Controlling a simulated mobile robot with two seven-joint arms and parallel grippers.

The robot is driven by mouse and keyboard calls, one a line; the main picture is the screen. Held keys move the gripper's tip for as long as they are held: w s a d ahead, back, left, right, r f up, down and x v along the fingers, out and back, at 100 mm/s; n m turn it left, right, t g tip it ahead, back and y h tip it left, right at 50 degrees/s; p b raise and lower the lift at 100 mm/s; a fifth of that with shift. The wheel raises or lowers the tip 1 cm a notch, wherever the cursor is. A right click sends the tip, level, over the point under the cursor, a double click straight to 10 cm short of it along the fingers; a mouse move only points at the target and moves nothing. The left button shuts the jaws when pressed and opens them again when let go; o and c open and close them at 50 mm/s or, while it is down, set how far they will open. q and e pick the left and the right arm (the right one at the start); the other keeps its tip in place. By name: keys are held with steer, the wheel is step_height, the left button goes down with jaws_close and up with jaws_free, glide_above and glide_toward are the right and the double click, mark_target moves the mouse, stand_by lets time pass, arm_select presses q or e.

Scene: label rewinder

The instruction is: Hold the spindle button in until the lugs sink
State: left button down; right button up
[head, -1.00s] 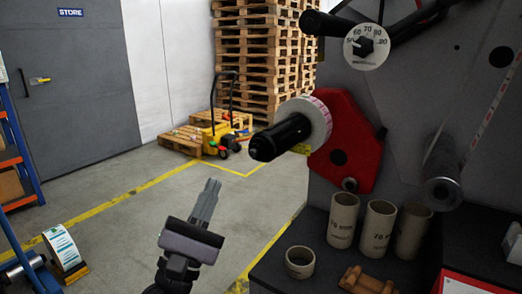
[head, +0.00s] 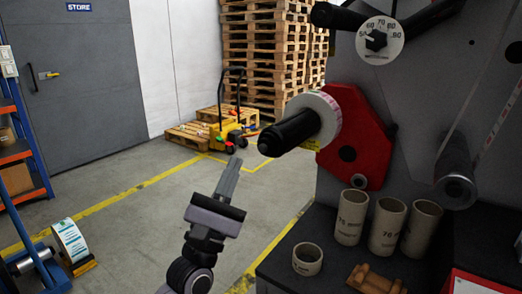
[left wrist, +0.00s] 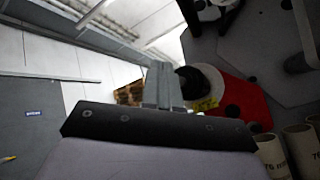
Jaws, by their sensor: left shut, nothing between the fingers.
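The black spindle (head: 288,132) sticks out toward the left from the red plate (head: 356,150) of the machine, with a white label roll (head: 327,115) around its inner part. Its end face (head: 264,148) is small in the head view; I cannot make out the button or the lugs. My left gripper (head: 236,162) is shut and empty, its fingertips a little left of and below the spindle end, apparently apart from it. In the left wrist view the shut fingers (left wrist: 161,68) partly cover the dark spindle (left wrist: 195,83). My right gripper is not in view.
Several cardboard cores (head: 351,217) stand on the black bench (head: 290,265) below the spindle. A dial (head: 380,40) and a metal roller (head: 455,178) are on the machine. Pallets (head: 270,55) and a yellow pallet truck (head: 228,132) stand behind.

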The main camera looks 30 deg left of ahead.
mark_target(263, 148)
arm_select(q)
steer(key=shift+w+d+b, duration=0.2)
steer(key=shift+w+b, duration=0.25)
steer(key=shift+w, duration=2.15)
steer(key=shift+w, duration=0.4)
steer(key=shift+w+d+b, duration=0.1)
steer(key=shift+w+b, duration=0.25)
steer(key=shift+w, duration=0.1)
stand_by(0.5)
steer(key=shift+s, duration=0.2)
stand_by(1.8)
steer(key=shift+s, duration=0.65)
